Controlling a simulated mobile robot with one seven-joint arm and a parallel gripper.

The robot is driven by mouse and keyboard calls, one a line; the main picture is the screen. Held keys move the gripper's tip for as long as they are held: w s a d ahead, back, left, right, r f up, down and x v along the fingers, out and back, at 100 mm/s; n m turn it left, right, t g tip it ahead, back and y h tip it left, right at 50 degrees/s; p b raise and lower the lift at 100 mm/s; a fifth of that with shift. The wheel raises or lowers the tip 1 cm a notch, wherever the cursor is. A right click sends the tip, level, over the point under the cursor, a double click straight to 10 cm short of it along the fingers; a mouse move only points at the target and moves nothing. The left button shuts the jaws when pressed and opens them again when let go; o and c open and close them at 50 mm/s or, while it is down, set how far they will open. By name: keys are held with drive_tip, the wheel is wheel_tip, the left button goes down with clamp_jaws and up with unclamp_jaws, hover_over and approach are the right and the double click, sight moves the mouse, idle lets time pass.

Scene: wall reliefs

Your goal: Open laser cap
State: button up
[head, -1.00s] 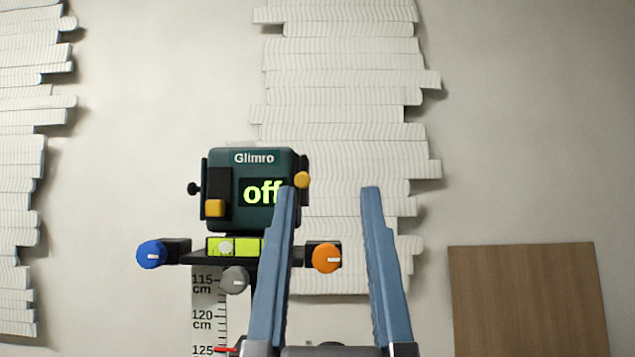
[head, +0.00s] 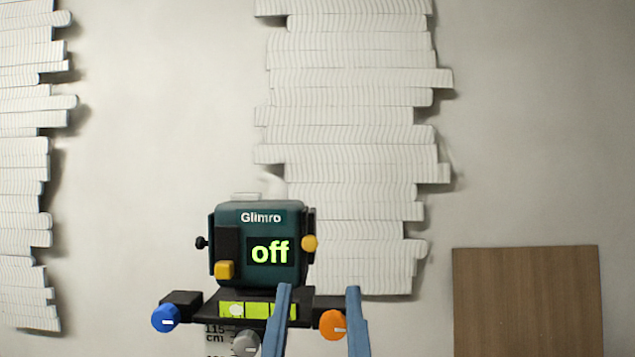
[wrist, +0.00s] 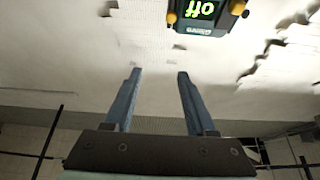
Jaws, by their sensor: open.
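The laser device (head: 262,272) is a dark green box marked "Glimro" with a lit green "off" display. A dark slab (head: 229,245), possibly its cap, covers the left of its front, with a yellow tab (head: 224,270) at its foot. A yellow knob (head: 309,243) is on the right side and a black knob (head: 201,243) on the left. My gripper (head: 318,290) is open and empty; its left finger overlaps the device's lower right in the head view. In the wrist view the device (wrist: 207,12) shows upside down at the top, beyond the gripper (wrist: 159,73) and apart from it.
The device sits on a black mount with a yellow-green level (head: 245,309) and blue (head: 166,318), grey (head: 246,343) and orange (head: 333,324) knobs. A height scale (head: 216,334) is below. White layered wall reliefs (head: 350,150) and a brown panel (head: 527,300) stand behind.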

sight(309, 245)
drive_tip(key=w+g+p, duration=0.1)
drive_tip(key=w+p, duration=0.4)
drive_tip(key=p, duration=0.1)
drive_tip(key=w+a+r+g+p, duration=0.1)
drive_tip(key=w+g+p, duration=0.1)
drive_tip(key=w+p, duration=0.2)
drive_tip(key=w+g+p, duration=0.2)
drive_tip(key=w+p, duration=0.3)
drive_tip(key=p, duration=0.4)
drive_tip(key=shift+w+a+r+p, duration=0.3)
drive_tip(key=shift+w+a+r, duration=0.05)
drive_tip(key=shift+a+r, duration=0.05)
clamp_jaws()
idle(1.1)
